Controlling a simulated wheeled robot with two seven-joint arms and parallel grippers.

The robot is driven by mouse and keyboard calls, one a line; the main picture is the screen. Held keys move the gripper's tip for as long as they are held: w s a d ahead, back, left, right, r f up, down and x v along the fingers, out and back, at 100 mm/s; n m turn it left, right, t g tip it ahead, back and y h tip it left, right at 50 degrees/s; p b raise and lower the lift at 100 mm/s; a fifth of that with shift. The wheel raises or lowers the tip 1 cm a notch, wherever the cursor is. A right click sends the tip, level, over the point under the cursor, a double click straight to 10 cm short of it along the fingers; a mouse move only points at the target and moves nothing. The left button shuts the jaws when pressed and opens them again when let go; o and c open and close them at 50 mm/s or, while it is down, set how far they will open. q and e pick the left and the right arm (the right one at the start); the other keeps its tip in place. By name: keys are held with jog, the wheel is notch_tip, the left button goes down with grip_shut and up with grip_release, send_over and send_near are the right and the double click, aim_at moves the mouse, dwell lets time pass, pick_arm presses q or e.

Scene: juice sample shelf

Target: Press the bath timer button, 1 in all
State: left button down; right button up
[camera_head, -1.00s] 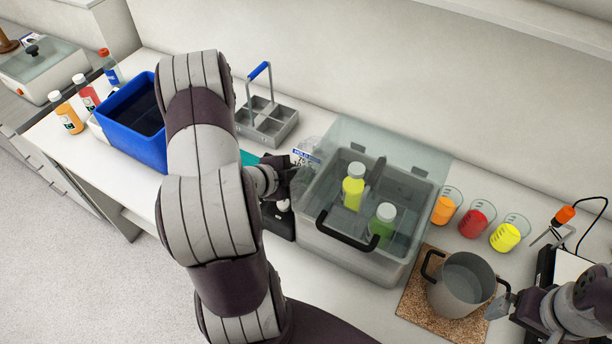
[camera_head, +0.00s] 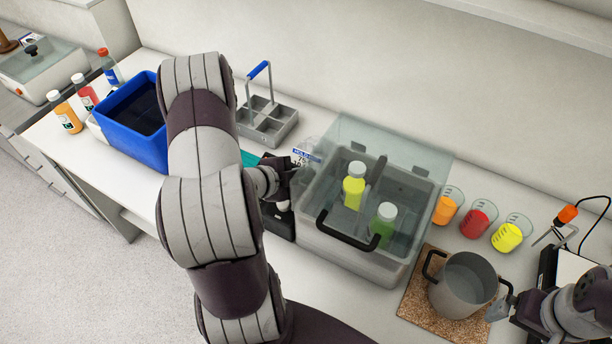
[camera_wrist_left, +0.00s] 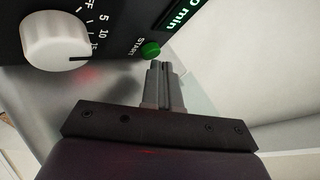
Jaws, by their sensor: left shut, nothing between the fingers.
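The green START button (camera_wrist_left: 151,49) of the bath timer is on a black panel (camera_wrist_left: 118,22) in the left wrist view. A white knob (camera_wrist_left: 56,40) with a minute scale is left of it, and a lit green display (camera_wrist_left: 186,12) is above right. My left gripper (camera_wrist_left: 160,66) is shut and empty, its tips just below the button in the picture; I cannot tell whether they touch it. In the head view my left gripper (camera_head: 284,178) is by the water bath (camera_head: 345,252), and my arm partly hides it. My right gripper (camera_head: 503,303) is beside the metal pot.
The bath holds two bottles (camera_head: 353,186) under a raised clear lid (camera_head: 400,150). The metal pot (camera_head: 462,292) stands on a cork mat (camera_head: 425,312). Several juice beakers (camera_head: 476,222) stand to the right. A blue bin (camera_head: 135,122) and a grey divided carrier (camera_head: 268,122) stand further left.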

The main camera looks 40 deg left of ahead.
pick_arm(q)
jog(key=shift+w+f+b, duration=0.1)
jog(key=shift+f+b, duration=0.2)
jog(key=shift+f, duration=0.05)
jog(key=shift+r, duration=0.1)
dwell(0.5)
jog(key=shift+s+r+p, duration=0.25)
jog(key=shift+r+p, duration=0.5)
jog(key=shift+p, duration=0.05)
jog(key=shift+r, duration=0.1)
jog(key=r+p, duration=0.2)
jog(key=s+r+p, duration=0.1)
jog(key=r+p, duration=0.1)
jog(key=shift+s+d+r, duration=0.1)
jog(key=shift+s+r, duration=0.05)
jog(key=shift+r, duration=0.2)
dwell(0.4)
